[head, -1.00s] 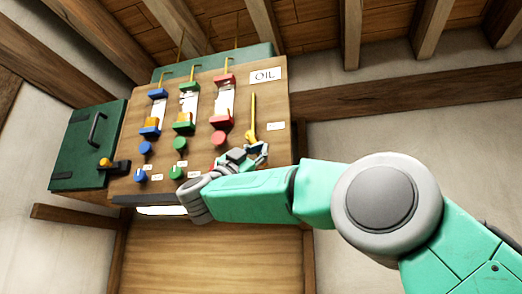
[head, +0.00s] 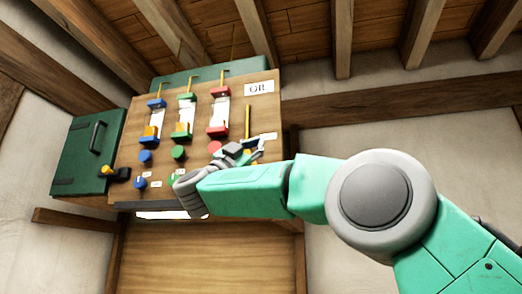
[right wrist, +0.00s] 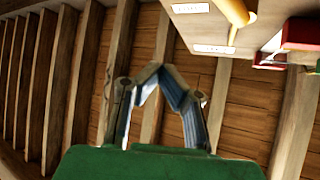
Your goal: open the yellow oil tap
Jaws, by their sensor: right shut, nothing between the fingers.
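The yellow oil tap (head: 247,118) is a slim upright yellow piece on the wooden panel, below the white OIL sign (head: 259,88). In the head view its lower end is partly hidden by my right gripper (head: 258,147). The tap's yellow body also shows at the top of the right wrist view (right wrist: 236,10), up and right of my fingers. My right gripper is shut and empty, its fingertips meeting in the right wrist view (right wrist: 155,70). It is close to the tap's lower end; I cannot tell whether they touch. My left gripper is out of view.
Blue (head: 145,156), green (head: 178,152) and red (head: 214,147) knobs sit left of the tap, below coloured holders. A green box with a handle (head: 90,150) is at the panel's left. Plain wall lies to the right, and wooden beams run overhead.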

